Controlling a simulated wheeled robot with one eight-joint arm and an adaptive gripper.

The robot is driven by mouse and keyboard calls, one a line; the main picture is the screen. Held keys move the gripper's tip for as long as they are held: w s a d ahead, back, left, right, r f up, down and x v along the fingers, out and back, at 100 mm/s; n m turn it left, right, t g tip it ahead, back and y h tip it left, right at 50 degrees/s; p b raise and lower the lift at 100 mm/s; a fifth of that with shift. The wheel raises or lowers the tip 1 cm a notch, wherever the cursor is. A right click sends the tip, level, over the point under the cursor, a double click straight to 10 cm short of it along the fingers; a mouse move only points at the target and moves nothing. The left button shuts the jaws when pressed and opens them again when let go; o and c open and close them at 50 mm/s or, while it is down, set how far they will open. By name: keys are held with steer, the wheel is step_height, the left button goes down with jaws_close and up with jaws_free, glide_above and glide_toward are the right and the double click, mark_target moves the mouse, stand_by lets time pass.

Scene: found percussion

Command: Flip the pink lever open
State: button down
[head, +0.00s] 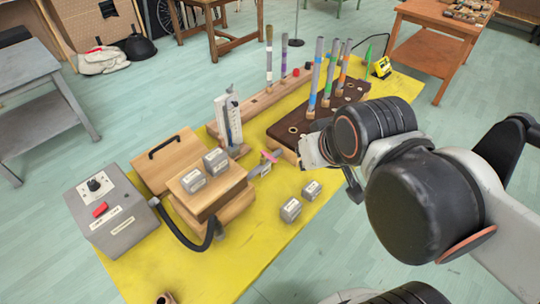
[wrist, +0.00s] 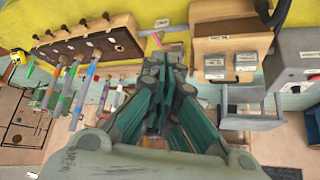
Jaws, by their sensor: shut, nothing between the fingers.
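The small pink lever (head: 270,156) shows in the head view on a grey mount (head: 263,168), beside the wooden box and the dark board. In the wrist view, the pink lever (wrist: 156,38) is a short pink piece just beyond my fingertips. My gripper (wrist: 165,62) is shut and empty, with its teal fingers pointing toward the lever. I cannot tell whether it touches the lever. In the head view, my arm covers much of the gripper to the right of the lever. The lever's exact angle is too small to tell.
A wooden box (head: 210,190) with grey labelled blocks on it stands left of the lever. A grey control box (head: 110,212) is farther left. A dark board (head: 290,130) with upright coloured tubes stands behind. Two grey blocks (head: 291,209) lie on the yellow mat (head: 250,240).

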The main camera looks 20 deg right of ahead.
steer(key=shift+w, duration=0.1)
steer(key=w+d+f+m+g+h, duration=0.1)
steer(key=w+m, duration=0.2)
steer(key=w, duration=0.4)
steer(key=w+d+f+m+g, duration=0.1)
steer(key=w+m+g, duration=0.15)
steer(key=w, duration=0.45)
steer(key=w+d+f+m+g+h, duration=0.1)
steer(key=w+f+m+h, duration=0.1)
steer(key=w+f+m, duration=0.4)
steer(key=w+f, duration=0.5)
steer(key=f, duration=0.1)
steer(key=shift+w+d+f+g+b, duration=0.25)
steer(key=shift+w+d+g+b, duration=0.05)
steer(key=shift+w+g, duration=0.05)
steer(key=shift+m, duration=0.25)
step_height(320, 180, down, 9)
steer(key=b, duration=0.4)
steer(key=shift+s+a+f+b, duration=0.2)
steer(key=shift+a+b, duration=0.1)
steer(key=shift+b, duration=0.05)
